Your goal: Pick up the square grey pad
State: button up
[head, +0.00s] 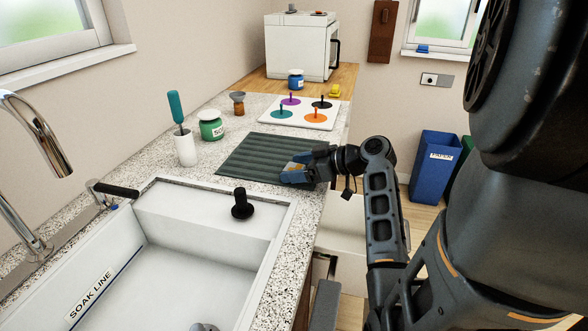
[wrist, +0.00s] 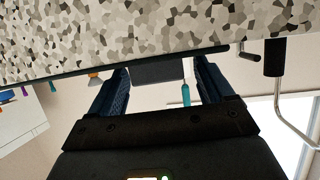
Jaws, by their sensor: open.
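The square grey pad (wrist: 158,71) shows in the wrist view as a dark grey block between my fingers, near their tips. My gripper (wrist: 160,78) is open, one blue finger on each side of the pad; I cannot tell whether either touches it. In the head view my gripper (head: 291,170) is low over the right front part of the dark ribbed mat (head: 258,154). A small grey and tan patch shows between the fingers there; the rest is hidden by them.
The sink (head: 165,260) lies in front of the mat, with a black plunger-like knob (head: 241,205) at its rim.

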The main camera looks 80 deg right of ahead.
jog(key=shift+c, duration=0.5)
jog(key=c, duration=0.9)
jog(key=shift+r, duration=0.1)
jog(key=shift+c, duration=0.2)
